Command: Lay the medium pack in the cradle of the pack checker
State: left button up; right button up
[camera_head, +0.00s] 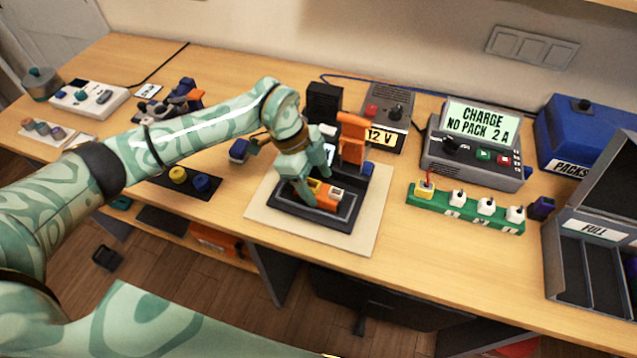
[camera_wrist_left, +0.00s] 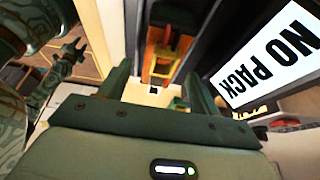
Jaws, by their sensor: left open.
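The pack checker (camera_head: 348,221) is a dark tray-like cradle with an upright orange part (camera_head: 353,138), standing on a pale mat. My left gripper (camera_head: 314,187) reaches down over the cradle, with its fingers apart. An orange piece (camera_head: 327,203) with yellow and pale ends lies in the cradle by the fingertips; I cannot tell whether it is the medium pack. In the left wrist view, orange and yellow parts (camera_wrist_left: 162,60) show beyond the open fingers. The checker's screen (camera_wrist_left: 270,58) reads NO PACK. My right gripper (camera_wrist_left: 70,52) appears small in that view.
A charger (camera_head: 472,150) reading CHARGE NO PACK 2 A stands at the back right. A green strip (camera_head: 465,212) with several connectors lies before it. A grey FULL box (camera_head: 562,262) and a blue PACKS box (camera_head: 585,130) are at right. Dark stands are close behind the cradle.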

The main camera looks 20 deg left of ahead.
pick_arm(q)
jog(key=p+v, duration=0.1)
jog(key=v, duration=0.9)
jog(key=shift+r, duration=0.2)
dwell(0.6)
